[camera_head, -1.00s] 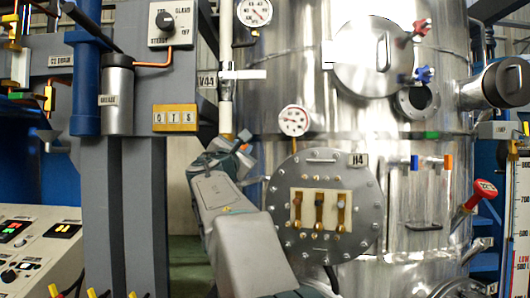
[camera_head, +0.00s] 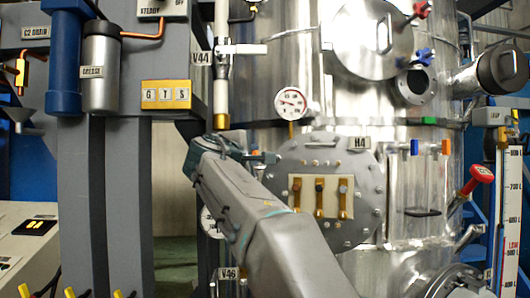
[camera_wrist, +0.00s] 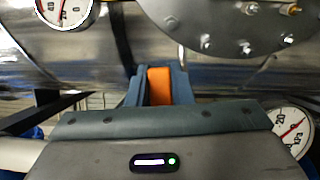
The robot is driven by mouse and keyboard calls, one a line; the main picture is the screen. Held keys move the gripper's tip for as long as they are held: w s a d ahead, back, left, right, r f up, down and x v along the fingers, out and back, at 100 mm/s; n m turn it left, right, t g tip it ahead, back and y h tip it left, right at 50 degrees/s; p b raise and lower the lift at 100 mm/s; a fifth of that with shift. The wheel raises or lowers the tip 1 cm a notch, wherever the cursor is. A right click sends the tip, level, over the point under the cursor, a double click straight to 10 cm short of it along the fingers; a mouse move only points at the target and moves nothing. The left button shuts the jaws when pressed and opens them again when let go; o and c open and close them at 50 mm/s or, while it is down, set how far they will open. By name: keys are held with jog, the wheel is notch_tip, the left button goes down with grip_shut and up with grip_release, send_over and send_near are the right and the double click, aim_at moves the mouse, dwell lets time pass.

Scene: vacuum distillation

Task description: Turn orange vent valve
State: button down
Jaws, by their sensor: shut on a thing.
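In the wrist view, an orange block-like handle, the orange vent valve (camera_wrist: 159,86), sits between the two blue-grey fingers of my gripper (camera_wrist: 158,88). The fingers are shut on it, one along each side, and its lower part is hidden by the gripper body. In the head view, my gripper (camera_head: 264,158) points right, just left of the round H4 flange and below a pressure gauge. The handle cannot be made out clearly there.
The bolted H4 flange (camera_head: 328,228) on the steel vessel is close to my gripper's right. A gauge (camera_head: 291,103) is above it, and a white pipe with the V44 handle (camera_head: 240,49) is at upper left. Another orange handle (camera_head: 446,147) is farther right.

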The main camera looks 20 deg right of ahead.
jog(key=shift+f+m, duration=0.45)
jog(key=shift+m, duration=0.05)
jog(key=c, duration=1.3)
grip_release()
jog(key=shift+w+f, duration=0.1)
jog(key=b+v, duration=0.3)
jog(key=v, duration=1.1)
jog(key=shift+r+b, duration=0.25)
jog(key=shift+b, duration=0.1)
